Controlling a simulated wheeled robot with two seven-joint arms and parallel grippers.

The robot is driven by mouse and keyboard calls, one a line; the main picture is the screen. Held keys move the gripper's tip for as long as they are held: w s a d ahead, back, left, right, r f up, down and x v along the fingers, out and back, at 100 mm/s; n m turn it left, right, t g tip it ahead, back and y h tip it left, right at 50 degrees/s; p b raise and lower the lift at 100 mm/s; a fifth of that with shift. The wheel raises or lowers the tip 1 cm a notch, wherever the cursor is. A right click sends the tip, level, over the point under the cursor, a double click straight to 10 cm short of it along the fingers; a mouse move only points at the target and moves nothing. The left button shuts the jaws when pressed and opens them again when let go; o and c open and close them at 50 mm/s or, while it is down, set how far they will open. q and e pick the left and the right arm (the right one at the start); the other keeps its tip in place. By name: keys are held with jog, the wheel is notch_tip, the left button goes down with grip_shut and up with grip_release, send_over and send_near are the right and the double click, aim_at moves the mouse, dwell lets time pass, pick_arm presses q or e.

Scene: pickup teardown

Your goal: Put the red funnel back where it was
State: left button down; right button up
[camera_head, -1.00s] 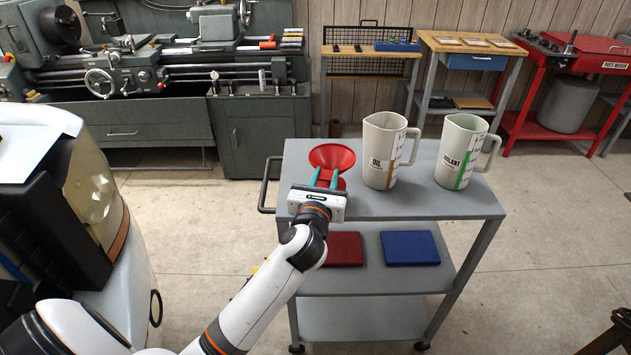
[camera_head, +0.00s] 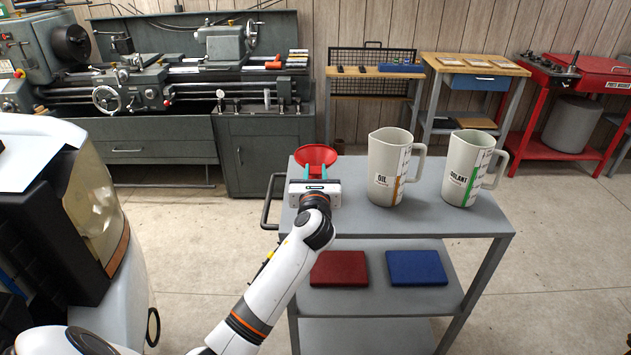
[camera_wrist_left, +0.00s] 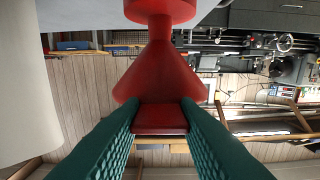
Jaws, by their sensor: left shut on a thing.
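The red funnel (camera_head: 317,157) is over the back left corner of the grey cart's top (camera_head: 440,222), its wide mouth facing up. My left gripper (camera_head: 317,174) is shut on it from the near side. In the left wrist view, which is upside down, the teal fingers (camera_wrist_left: 161,118) hold a red tab on the funnel's side, and the cone (camera_wrist_left: 160,72) and lower red part show beyond. The gripper hides the funnel's lower end in the head view; I cannot tell whether it touches the cart. My right gripper is not in view.
An OIL jug (camera_head: 389,168) and a COOLANT jug (camera_head: 466,170) stand to the right on the cart top. A red item (camera_head: 338,268) and a blue item (camera_head: 416,267) lie on the shelf below. The cart's handle (camera_head: 268,202) is at left.

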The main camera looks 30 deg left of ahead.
pick_arm(q)
jog(key=shift+f, duration=0.85)
jog(key=shift+f, duration=0.15)
jog(key=c, duration=1.1)
grip_release()
jog(key=v, duration=1.2)
jog(key=shift+b, duration=0.4)
